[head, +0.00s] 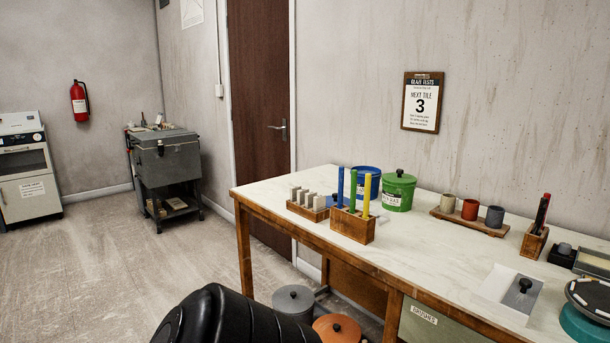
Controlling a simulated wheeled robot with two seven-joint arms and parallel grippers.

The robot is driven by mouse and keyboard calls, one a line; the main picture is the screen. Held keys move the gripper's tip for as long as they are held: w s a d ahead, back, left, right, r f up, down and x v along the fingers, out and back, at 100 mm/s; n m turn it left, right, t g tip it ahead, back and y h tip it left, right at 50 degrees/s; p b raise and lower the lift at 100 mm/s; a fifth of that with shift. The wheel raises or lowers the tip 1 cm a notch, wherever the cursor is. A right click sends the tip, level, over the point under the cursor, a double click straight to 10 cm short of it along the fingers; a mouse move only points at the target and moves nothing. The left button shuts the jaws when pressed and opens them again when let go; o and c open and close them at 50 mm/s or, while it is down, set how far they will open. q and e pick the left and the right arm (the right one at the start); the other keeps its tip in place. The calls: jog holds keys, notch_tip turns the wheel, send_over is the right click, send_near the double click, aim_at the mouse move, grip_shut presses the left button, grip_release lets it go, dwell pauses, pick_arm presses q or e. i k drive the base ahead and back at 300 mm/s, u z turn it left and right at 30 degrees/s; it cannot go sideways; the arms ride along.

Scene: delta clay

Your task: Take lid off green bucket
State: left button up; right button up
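The green bucket (398,195) stands upright towards the back of the white-topped table (420,245), near the wall. It has a white label on its front. Its green lid (400,179) sits on top, with a dark round knob (400,172) in the middle. Neither of my grippers is in view, so nothing of mine is seen touching the bucket or lid.
A blue bucket (367,182) stands close at the green bucket's left. In front are a wooden holder (352,225) with tall coloured sticks and a rack of grey tiles (308,206). A board with several cups (470,210) is to the right. The table's middle is clear.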

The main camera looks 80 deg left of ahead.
aim_at(398, 177)
jog(key=u, duration=2.5)
